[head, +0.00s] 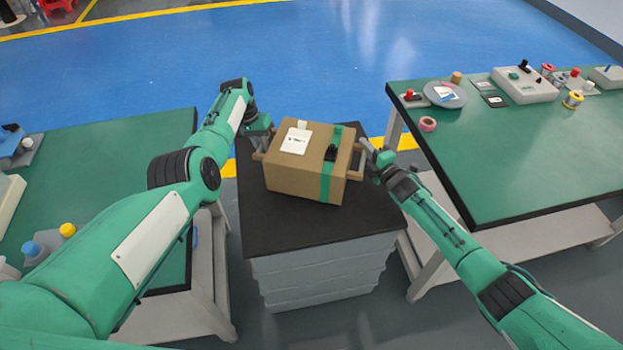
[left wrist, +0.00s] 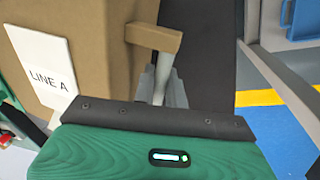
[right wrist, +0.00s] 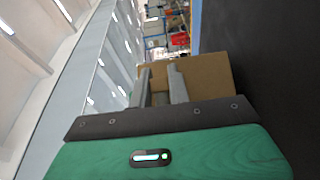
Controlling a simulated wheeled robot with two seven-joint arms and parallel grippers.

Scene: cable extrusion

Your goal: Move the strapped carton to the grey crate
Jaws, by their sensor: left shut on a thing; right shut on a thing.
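The strapped carton (head: 305,178) is a brown box with a green strap, a white label and a brown handle on each side. It is over the black top (head: 275,235) of the grey crate (head: 318,278); I cannot tell whether its underside touches. My left gripper (head: 263,150) is shut on the left handle, which shows in the left wrist view (left wrist: 153,38) beside the "LINE A" label. My right gripper (head: 364,162) is shut on the right handle. In the right wrist view the carton (right wrist: 210,74) is partly hidden by the fingers.
A green table (head: 540,140) on the right holds a grey disc (head: 445,95), tape rolls and a white device (head: 525,85). Another green table (head: 110,160) stands on the left with bottles. Blue floor (head: 300,60) lies open beyond the crate.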

